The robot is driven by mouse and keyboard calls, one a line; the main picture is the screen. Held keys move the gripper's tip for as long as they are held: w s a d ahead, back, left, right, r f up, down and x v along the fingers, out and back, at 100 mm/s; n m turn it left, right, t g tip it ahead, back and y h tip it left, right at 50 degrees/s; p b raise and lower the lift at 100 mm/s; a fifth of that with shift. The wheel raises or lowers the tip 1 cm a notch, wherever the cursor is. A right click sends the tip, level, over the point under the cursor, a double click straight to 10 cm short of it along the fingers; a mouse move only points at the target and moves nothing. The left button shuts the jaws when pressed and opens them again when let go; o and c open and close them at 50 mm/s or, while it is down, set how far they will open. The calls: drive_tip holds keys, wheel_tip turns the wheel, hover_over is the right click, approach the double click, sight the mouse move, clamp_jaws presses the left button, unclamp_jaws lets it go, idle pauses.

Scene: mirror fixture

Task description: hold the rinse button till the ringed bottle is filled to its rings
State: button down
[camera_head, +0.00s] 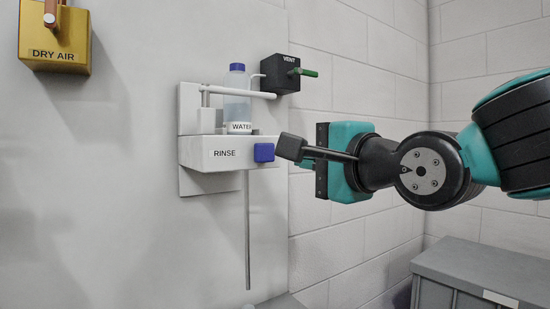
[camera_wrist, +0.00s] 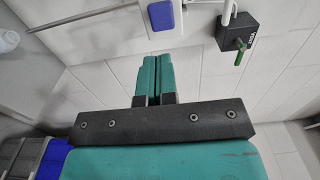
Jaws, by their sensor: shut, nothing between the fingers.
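The white rinse unit (camera_head: 212,153) is fixed to the wall panel, with a blue button (camera_head: 264,152) on its right end. The button also shows at the top of the wrist view (camera_wrist: 162,14). My gripper (camera_head: 288,147) is shut and empty, its fingertips just right of the button in the head view. In the wrist view, the shut fingers (camera_wrist: 153,62) point toward the button with a visible gap. A clear blue-capped bottle labelled WATER (camera_head: 237,104) stands on the rinse unit. I cannot make out a bottle with rings or its level.
A black VENT box (camera_head: 281,75) with a green lever sits above right of the button. A yellow DRY AIR box (camera_head: 54,40) is at upper left. A thin tube (camera_head: 247,230) hangs below the unit. A grey bin (camera_head: 465,270) stands lower right. A pale rounded object (camera_wrist: 8,40) is cut off by the wrist view's left edge.

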sight(267, 153)
drive_tip(key=p+x, duration=0.1)
drive_tip(key=x, duration=0.1)
drive_tip(key=p+x, duration=0.2)
drive_tip(key=x, duration=0.1)
drive_tip(key=p+x, duration=0.1)
drive_tip(key=x, duration=0.1)
drive_tip(key=shift+w+a+r, duration=0.2)
drive_tip(key=shift+w+r, duration=0.05)
drive_tip(key=shift+r, duration=0.05)
drive_tip(key=shift+w+a+f+p, duration=0.15)
drive_tip(key=shift+w+a+p, duration=0.2)
drive_tip(key=shift+w+p, duration=0.2)
